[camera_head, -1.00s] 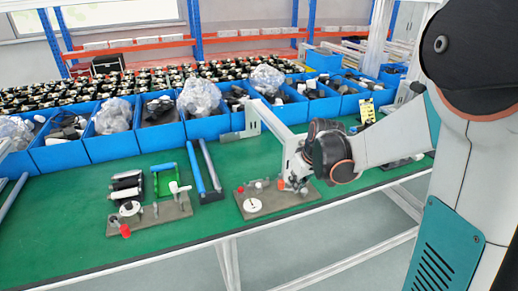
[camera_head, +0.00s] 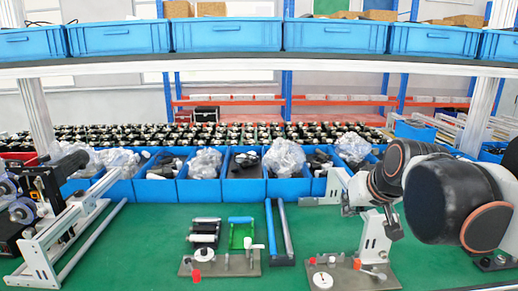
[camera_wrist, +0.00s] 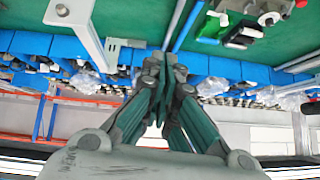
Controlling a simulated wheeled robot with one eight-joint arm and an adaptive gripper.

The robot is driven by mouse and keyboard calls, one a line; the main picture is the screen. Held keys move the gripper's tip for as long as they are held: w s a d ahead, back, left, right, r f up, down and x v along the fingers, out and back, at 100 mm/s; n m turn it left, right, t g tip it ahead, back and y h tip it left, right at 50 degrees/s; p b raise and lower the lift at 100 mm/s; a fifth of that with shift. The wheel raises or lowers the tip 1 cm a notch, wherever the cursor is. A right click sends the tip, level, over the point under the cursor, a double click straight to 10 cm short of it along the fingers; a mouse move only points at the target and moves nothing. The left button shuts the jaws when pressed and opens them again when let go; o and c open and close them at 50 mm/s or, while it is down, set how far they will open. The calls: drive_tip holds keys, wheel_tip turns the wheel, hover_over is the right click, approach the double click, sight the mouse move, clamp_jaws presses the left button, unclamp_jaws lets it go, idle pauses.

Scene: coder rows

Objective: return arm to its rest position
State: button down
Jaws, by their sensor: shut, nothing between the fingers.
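My gripper (camera_wrist: 165,65) shows in the wrist view, its two dark finger linkages closed together with nothing between them. In that view the scene is upside down, with the green bench at the top. The fingers point toward the bench and blue bins. In the head view my arm, with black and orange joints, is bent at the right over the green bench (camera_head: 130,240).
A fixture plate (camera_head: 375,279) with a white dial and red knob stands below my arm. Another fixture (camera_head: 222,265) is left of it. Blue bins (camera_head: 204,191) line the bench's back. A shelf of blue boxes (camera_head: 228,36) crosses above. A metal frame (camera_head: 50,252) stands left.

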drive_tip(key=s+f+g+h+b, duration=0.1)
drive_tip(key=s+f+b, duration=0.1)
drive_tip(key=s+f, duration=1.1)
drive_tip(key=s, duration=0.4)
drive_tip(key=shift+s+a+f+g, duration=0.15)
drive_tip(key=shift+s+f+g, duration=0.1)
drive_tip(key=shift+s+g, duration=0.05)
